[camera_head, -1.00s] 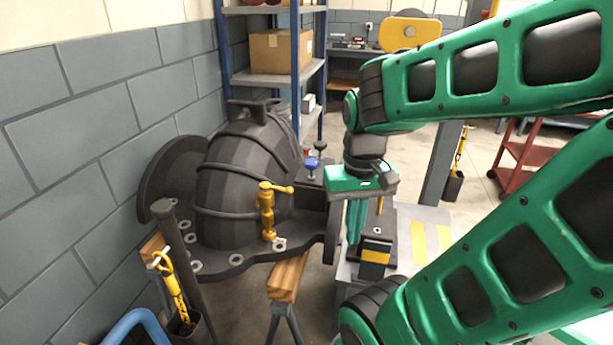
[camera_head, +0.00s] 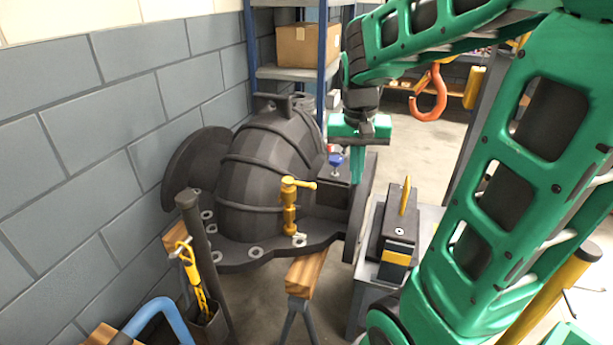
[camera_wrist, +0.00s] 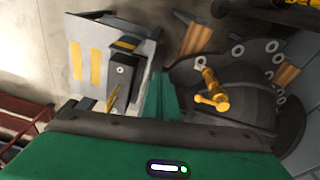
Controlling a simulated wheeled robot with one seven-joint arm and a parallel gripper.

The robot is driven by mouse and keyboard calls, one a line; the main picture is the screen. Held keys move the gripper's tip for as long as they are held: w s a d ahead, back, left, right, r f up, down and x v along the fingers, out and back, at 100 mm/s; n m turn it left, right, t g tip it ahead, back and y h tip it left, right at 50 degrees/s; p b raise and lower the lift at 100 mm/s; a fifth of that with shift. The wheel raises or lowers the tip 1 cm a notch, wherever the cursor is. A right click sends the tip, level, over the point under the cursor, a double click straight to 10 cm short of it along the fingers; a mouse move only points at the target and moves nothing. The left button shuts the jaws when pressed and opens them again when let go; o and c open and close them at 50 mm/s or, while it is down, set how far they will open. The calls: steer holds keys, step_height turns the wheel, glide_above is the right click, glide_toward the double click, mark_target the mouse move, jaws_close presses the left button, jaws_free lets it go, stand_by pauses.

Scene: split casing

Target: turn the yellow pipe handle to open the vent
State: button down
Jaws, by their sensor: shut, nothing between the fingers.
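The yellow pipe handle (camera_head: 290,205) stands upright on the flange of the dark split casing (camera_head: 258,165), with a short bar pointing right at its top. In the wrist view the yellow handle (camera_wrist: 212,92) lies right of the fingers, apart from them. My green gripper (camera_head: 357,168) points down above the right end of the casing, right of the handle and higher in the picture. Its fingers are together and empty; in the wrist view they show at the middle (camera_wrist: 161,95). Small blue and red valve knobs (camera_head: 335,160) sit beside the fingers. I cannot make out a vent opening.
A dark block with a yellow upright handle (camera_head: 399,235) stands on a grey stand right of the casing. A wooden beam (camera_head: 306,272) supports the casing's front. A dark bar (camera_head: 197,235) rises at left by the wall. An orange hook (camera_head: 430,95) hangs at right.

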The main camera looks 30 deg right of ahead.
steer(key=w+a+m+t+h, duration=0.1)
steer(key=w+m, duration=0.1)
steer(key=w, duration=1.7)
steer(key=shift+f, duration=0.3)
step_height(320, 180, down, 10)
steer(key=shift+s+a, duration=0.15)
steer(key=shift+s, duration=0.05)
steer(key=shift+a, duration=0.1)
